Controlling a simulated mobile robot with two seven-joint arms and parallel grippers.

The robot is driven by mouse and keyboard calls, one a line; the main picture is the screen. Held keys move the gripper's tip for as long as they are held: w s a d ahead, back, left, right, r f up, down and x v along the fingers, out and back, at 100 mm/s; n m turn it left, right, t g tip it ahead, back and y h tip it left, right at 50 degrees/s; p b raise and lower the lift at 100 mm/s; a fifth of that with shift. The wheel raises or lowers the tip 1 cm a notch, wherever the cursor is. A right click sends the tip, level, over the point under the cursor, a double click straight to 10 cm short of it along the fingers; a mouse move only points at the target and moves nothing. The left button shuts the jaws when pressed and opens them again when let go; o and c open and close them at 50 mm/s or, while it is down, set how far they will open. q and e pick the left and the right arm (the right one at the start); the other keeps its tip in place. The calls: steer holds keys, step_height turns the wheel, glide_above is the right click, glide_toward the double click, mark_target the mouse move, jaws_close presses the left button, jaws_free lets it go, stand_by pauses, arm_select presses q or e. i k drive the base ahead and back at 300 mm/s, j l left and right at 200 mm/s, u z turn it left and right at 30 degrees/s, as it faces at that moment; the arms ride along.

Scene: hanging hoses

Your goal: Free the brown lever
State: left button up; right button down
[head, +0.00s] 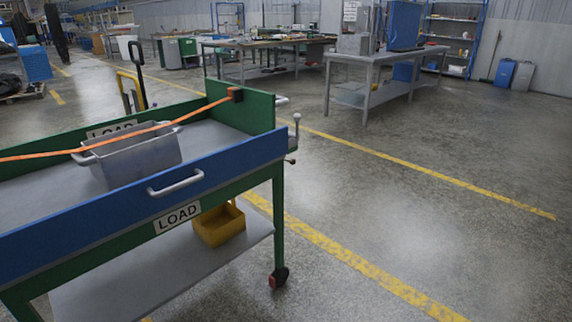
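A small brown part (291,161) sticks out at the right end of the cart (219,181), low beside its corner; I cannot tell for sure that it is the brown lever. A grey upright lever with a round knob (297,118) stands just above it. An orange hose or strap (60,155) runs from the left edge over the cart to a dark block (235,94) on the green end panel. It passes across a grey bin (140,158) on the top deck. Neither of my grippers is in view.
A yellow bin (219,223) sits on the cart's lower shelf (150,285). A blue side panel with a grey handle (176,184) faces me. Workbenches (385,62) stand behind. The floor (420,210) right of the cart is clear, with yellow lines.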

mark_target(292, 161)
steer(key=i+l+u, duration=0.15)
steer(key=u, duration=0.3)
steer(key=i+l+u, duration=0.1)
steer(key=u, duration=0.3)
steer(key=i+l+u, duration=0.1)
steer(key=l+u, duration=0.55)
steer(key=l, duration=0.25)
steer(key=i+l+u, duration=0.1)
steer(key=l+u, duration=0.15)
steer(key=l, duration=0.25)
steer(key=l+u, duration=0.2)
steer(key=l, duration=0.85)
steer(key=k+l+u, duration=0.1)
steer(key=l, duration=2.05)
steer(key=i+l, duration=0.1)
steer(key=i, duration=0.25)
